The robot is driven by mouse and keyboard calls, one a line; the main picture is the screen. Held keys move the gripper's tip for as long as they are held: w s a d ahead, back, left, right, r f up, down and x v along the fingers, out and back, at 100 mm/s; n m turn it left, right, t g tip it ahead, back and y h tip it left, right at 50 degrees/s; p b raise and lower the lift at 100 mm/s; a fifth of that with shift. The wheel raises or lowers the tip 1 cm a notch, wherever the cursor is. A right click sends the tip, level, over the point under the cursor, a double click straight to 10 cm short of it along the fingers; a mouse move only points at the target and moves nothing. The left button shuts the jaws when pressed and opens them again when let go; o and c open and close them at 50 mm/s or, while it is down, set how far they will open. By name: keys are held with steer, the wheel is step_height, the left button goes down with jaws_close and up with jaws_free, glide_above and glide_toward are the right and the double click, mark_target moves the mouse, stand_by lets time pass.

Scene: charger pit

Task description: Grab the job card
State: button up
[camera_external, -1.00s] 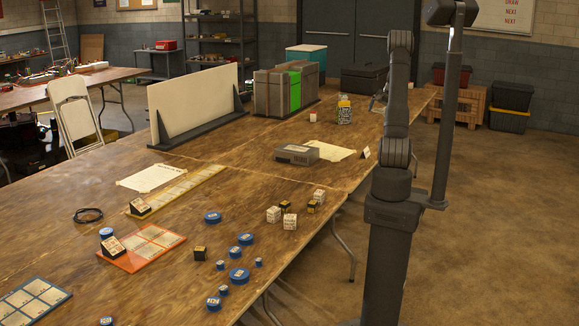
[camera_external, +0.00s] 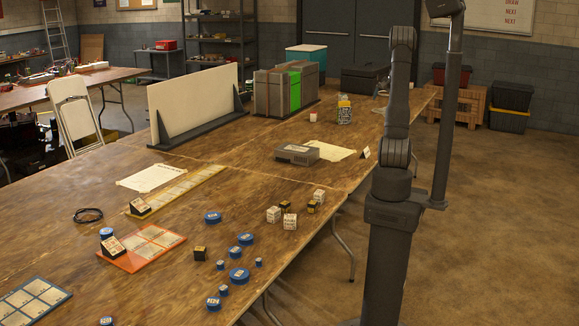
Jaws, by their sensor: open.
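No card can be read as the job card from here. A small white folded card (camera_external: 365,152) stands near the table's right edge, close left of my arm. A cream sheet (camera_external: 339,153) lies partly under a grey box (camera_external: 297,154). Another cream sheet (camera_external: 151,178) with a line of print lies flat at the left, by a yellow strip board (camera_external: 190,187). My arm rises at the right, and its jaws cannot be made out. A small grey part shows just left of the upper link, mostly hidden behind it.
A white upright panel (camera_external: 197,103) and a large grey case with a green band (camera_external: 284,92) stand farther back. White, black and blue small pieces, such as a blue disc (camera_external: 239,275), are spread near the front edge. An orange board (camera_external: 142,248) lies left; bare wood shows between.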

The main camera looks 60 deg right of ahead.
steer(key=shift+c, duration=0.2)
stand_by(0.5)
steer(key=n+g+y, duration=0.2)
steer(key=n+g, duration=0.2)
steer(key=n, duration=1.4)
glide_above(366, 150)
steer(key=d, duration=0.1)
steer(key=f, duration=2.5)
steer(key=shift+w+d, duration=0.15)
steer(key=shift+w, duration=0.05)
steer(key=f, duration=0.5)
steer(key=shift+a, duration=0.35)
steer(key=c, duration=1)
